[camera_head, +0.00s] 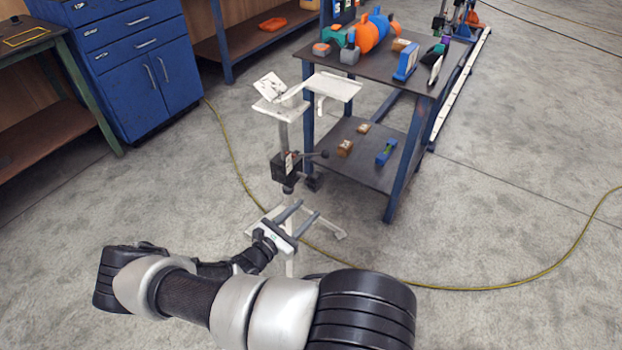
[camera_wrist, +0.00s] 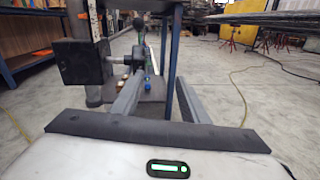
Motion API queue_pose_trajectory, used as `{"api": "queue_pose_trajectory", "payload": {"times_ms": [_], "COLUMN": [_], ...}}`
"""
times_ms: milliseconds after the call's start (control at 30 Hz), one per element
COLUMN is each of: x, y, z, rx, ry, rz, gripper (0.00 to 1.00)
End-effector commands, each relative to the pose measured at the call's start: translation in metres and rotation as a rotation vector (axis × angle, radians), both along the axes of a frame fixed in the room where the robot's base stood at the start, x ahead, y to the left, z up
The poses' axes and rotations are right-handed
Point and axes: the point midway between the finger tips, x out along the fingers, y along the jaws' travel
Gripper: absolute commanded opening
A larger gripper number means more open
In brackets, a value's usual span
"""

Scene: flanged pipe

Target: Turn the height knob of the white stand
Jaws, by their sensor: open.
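The white stand (camera_head: 284,135) stands upright in the middle of the head view, with a white top plate and splayed white base legs. A black clamp block (camera_head: 285,166) sits partway up its post. A dark lever with a ball end (camera_head: 322,154) sticks out to the right, and a black knob (camera_head: 313,181) sits lower. The wrist view shows the black block (camera_wrist: 80,62) at left and a dark knob (camera_wrist: 139,57) on a shaft from it. My gripper (camera_head: 308,208) is open and empty, below and in front of the clamp. Its fingers (camera_wrist: 160,80) are apart; contact with the knob cannot be told.
A dark-topped table (camera_head: 385,70) with blue legs stands close behind and right of the stand, with several parts on it. A blue cabinet (camera_head: 150,75) stands back left. A yellow cable (camera_head: 470,288) crosses the floor.

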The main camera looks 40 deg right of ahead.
Motion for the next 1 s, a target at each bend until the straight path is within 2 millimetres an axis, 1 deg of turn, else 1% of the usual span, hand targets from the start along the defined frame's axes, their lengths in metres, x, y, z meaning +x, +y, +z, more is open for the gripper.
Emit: {"api": "queue_pose_trajectory", "payload": {"times_ms": [33,100,167,267,367,800,1000], "x": [0.011,0.022,0.026,0.03,0.035,0.071,0.085], "y": [0.008,0.015,0.016,0.009,-0.006,-0.095,-0.126], "z": [0.0,0.0,0.0,0.0,0.0,-0.002,-0.001], "rx": [-0.026,-0.048,-0.057,-0.06,-0.059,-0.057,-0.055], "ry": [0.039,0.072,0.086,0.09,0.089,0.087,0.084], "rz": [0.059,0.106,0.123,0.126,0.123,0.12,0.12], "gripper": [0.41,0.41,0.41,0.41,0.41,0.41,0.41]}}
